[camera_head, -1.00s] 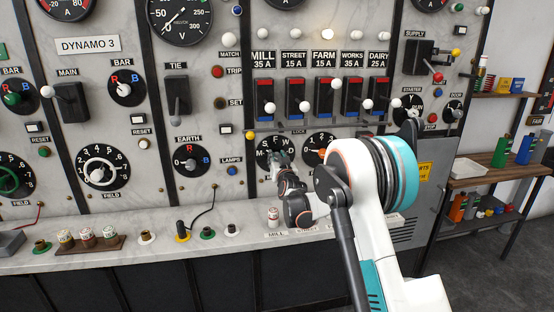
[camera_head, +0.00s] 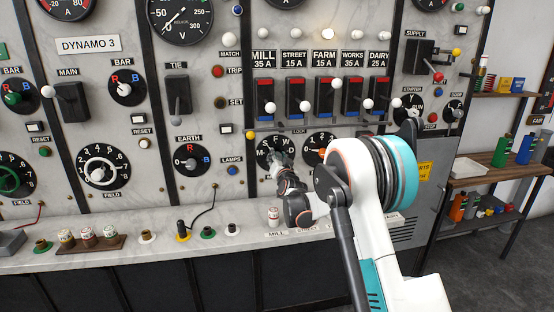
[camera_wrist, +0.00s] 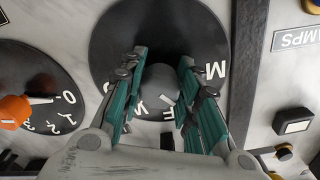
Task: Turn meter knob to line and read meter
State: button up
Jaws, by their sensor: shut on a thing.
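The meter knob sits on a round black dial (camera_head: 262,155) marked with white letters, low on the switchboard panel. In the wrist view the grey knob (camera_wrist: 158,88) stands between the two teal-lined fingers of my gripper (camera_wrist: 157,92), which is shut on it. A white mark shows beside the knob, but which letter it points to is unclear. The letter M lies to the right of the fingers in that view. My gripper also shows in the head view (camera_head: 281,160), covering part of the dial. A voltmeter (camera_head: 180,18) hangs at the top; a second meter (camera_head: 277,4) is cut off.
A numbered dial with an orange knob (camera_wrist: 14,111) is close beside the lettered dial. Feeder switches (camera_head: 265,97) with white ball handles stand above. A small fuse (camera_head: 273,213) stands on the ledge below. A shelf (camera_head: 495,172) with bottles is at the right.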

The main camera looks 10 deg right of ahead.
jog(key=o, duration=1.1)
jog(key=s, duration=1.2)
jog(key=s+a+r+n+g+y, duration=0.15)
jog(key=s+r, duration=0.25)
jog(key=s, duration=0.5)
jog(key=s+a+r+n+g, duration=0.1)
jog(key=s+r+n+g, duration=0.2)
jog(key=s, duration=0.7)
jog(key=s+d+f+g, duration=0.1)
jog(key=s+f+g, duration=0.1)
jog(key=s, duration=0.8)
jog(key=s+f+g+h, duration=0.1)
jog(key=s+f+g, duration=0.1)
jog(key=s, duration=0.8)
jog(key=s+d+f+g, duration=0.1)
jog(key=s+f+g, duration=0.1)
jog(key=s, duration=0.8)
jog(key=shift+s+d+f+n+g+h, duration=0.2)
jog(key=shift+s+d+n+g+h, duration=0.05)
jog(key=shift+d, duration=0.05)
